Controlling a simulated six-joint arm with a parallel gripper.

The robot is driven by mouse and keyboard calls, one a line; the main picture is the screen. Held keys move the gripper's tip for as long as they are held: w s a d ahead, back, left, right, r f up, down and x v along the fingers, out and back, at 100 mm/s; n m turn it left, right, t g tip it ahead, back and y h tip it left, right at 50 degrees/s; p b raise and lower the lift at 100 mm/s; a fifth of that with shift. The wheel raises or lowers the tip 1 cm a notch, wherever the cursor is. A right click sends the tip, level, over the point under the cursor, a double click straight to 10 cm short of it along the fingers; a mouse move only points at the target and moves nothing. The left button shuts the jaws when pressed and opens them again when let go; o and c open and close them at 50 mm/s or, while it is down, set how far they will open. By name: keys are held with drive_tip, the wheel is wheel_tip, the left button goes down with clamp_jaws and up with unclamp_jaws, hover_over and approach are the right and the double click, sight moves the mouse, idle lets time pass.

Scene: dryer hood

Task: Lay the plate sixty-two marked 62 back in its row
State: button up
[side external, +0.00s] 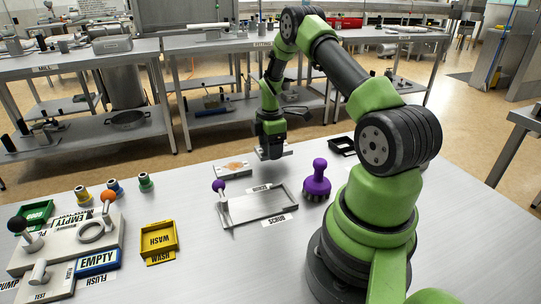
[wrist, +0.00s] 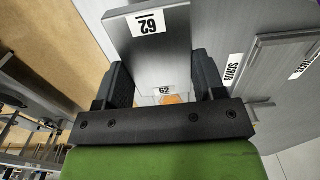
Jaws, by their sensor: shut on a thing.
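My gripper (side external: 270,148) is shut on a grey metal plate, the plate sixty-two (side external: 274,153), held above the far part of the table. In the wrist view the plate (wrist: 150,60) sits between the two dark fingers (wrist: 161,80), with a white 62 label near its far end. A second small 62 label (wrist: 163,91) shows lower down, close to an orange patch (wrist: 172,99); I cannot tell what it is fixed to. In the side view a flat grey piece with an orange patch (side external: 233,169) lies on the table left of my gripper. The row's slots are not clearly visible.
A shallow grey tray (side external: 233,219) with SCRUB labels lies nearer the camera. A purple brush (side external: 317,181) stands right of it, and a black tray (side external: 342,146) lies behind. A yellow WASH tray (side external: 159,238) and knobbed fixtures stand left. Table between WASH and SCRUB is clear.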

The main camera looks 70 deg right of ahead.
drive_tip(key=shift+f, duration=1.45)
drive_tip(key=shift+f, duration=0.2)
drive_tip(key=o, duration=1.1)
drive_tip(key=shift+r, duration=0.1)
